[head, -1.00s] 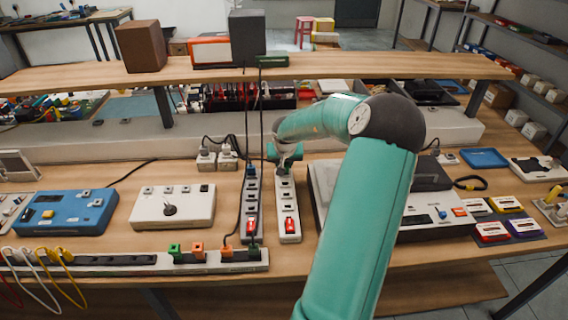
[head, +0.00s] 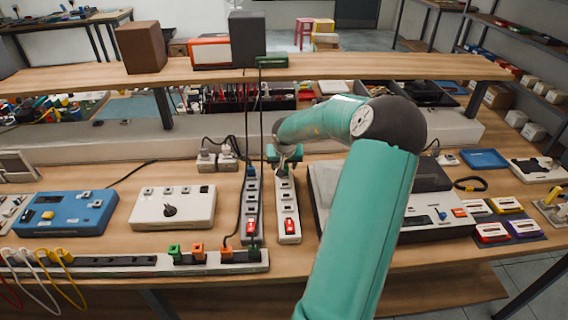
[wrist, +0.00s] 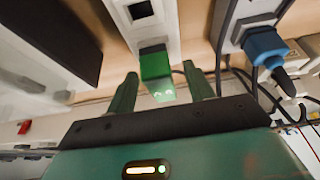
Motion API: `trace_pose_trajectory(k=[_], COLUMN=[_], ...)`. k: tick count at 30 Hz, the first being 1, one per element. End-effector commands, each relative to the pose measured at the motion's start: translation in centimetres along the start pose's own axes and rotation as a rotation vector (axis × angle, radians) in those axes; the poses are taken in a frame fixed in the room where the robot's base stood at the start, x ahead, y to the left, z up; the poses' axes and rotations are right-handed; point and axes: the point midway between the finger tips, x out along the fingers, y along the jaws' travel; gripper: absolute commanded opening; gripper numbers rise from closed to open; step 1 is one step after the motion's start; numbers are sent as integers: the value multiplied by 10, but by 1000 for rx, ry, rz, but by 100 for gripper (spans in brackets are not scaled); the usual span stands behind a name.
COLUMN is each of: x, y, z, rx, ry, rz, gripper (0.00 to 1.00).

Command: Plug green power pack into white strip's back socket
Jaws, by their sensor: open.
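The white strip (head: 288,213) lies lengthwise on the table with a lit red switch near its front end. It also shows in the wrist view (wrist: 152,28). The green power pack (wrist: 156,66) is at the strip's back end, over the back socket position. I cannot tell how deeply it sits. My gripper (wrist: 163,88) is open, with one green finger on each side of the pack and visible gaps between. In the head view my gripper (head: 285,163) is at the strip's back end, and it hides the pack and back socket there.
A grey strip (head: 251,206) with a blue plug (wrist: 265,45) runs close on the left. A large white-and-dark device (head: 430,215) stands close on the right. Black cables hang from the raised shelf (head: 210,76) behind. A white box (head: 172,207) lies farther left.

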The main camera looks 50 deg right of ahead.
Motion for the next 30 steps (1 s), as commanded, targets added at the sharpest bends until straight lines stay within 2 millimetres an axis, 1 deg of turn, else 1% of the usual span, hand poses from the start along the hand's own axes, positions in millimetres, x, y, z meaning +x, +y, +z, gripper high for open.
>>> trace_pose_trajectory(k=[5,8,15,21,24,30], x=[-12,-29,-82,-118,-130,-140], y=[1,2,2,2,1,0], z=[-1,-1,-1,0,-1,-1], rx=[1,1,3,3,1,1], ry=[2,3,3,2,3,0], rz=[0,3,3,2,1,0], gripper=[52,52,52,52,52,52])
